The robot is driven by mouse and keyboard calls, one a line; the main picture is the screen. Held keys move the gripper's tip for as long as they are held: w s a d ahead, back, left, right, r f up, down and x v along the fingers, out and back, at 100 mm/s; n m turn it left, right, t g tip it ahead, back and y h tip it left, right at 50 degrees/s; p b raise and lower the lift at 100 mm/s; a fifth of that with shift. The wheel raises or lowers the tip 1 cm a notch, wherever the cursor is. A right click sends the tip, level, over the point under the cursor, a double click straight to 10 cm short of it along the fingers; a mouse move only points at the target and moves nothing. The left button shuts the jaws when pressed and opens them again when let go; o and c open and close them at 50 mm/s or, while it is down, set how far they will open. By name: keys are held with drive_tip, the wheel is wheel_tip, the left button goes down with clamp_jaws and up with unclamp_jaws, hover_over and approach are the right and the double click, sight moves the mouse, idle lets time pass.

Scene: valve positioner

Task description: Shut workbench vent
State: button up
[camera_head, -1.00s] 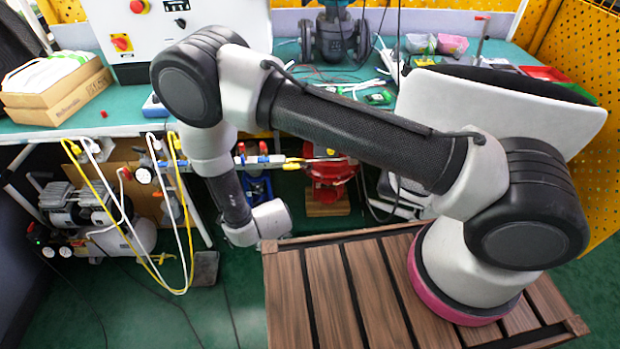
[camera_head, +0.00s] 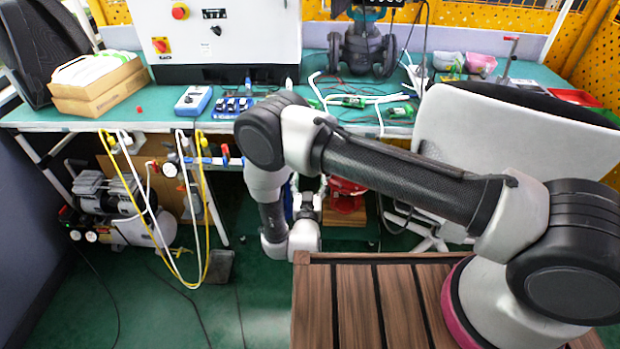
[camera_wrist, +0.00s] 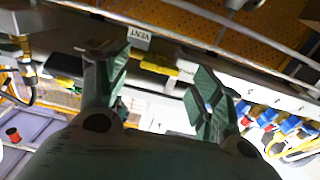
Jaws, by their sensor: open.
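A small tag reading VENT (camera_wrist: 138,38) shows tilted in the wrist view, near the top. A yellow handle-like part (camera_wrist: 160,67) sits just below it, on pale metal framing; I take it for the vent handle but its position is unclear. My gripper (camera_wrist: 159,64) has its two green fingers spread, one either side of the yellow part in the picture. I cannot tell how far the part is from the fingertips, and no contact shows. In the head view, the vent cannot be made out, and my arm reaches down by the bench's front edge.
The green workbench (camera_head: 130,112) carries a white control box (camera_head: 225,40) and a blue meter (camera_head: 193,100). Yellow and white hoses (camera_head: 205,235) hang in front of a compressor (camera_head: 115,205). A red valve body (camera_head: 345,195) stands under the bench. Blue fittings (camera_wrist: 290,125) line the wrist view's right.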

drive_tip(key=shift+w, duration=1.1)
drive_tip(key=c, duration=1)
drive_tip(key=shift+c, duration=0.2)
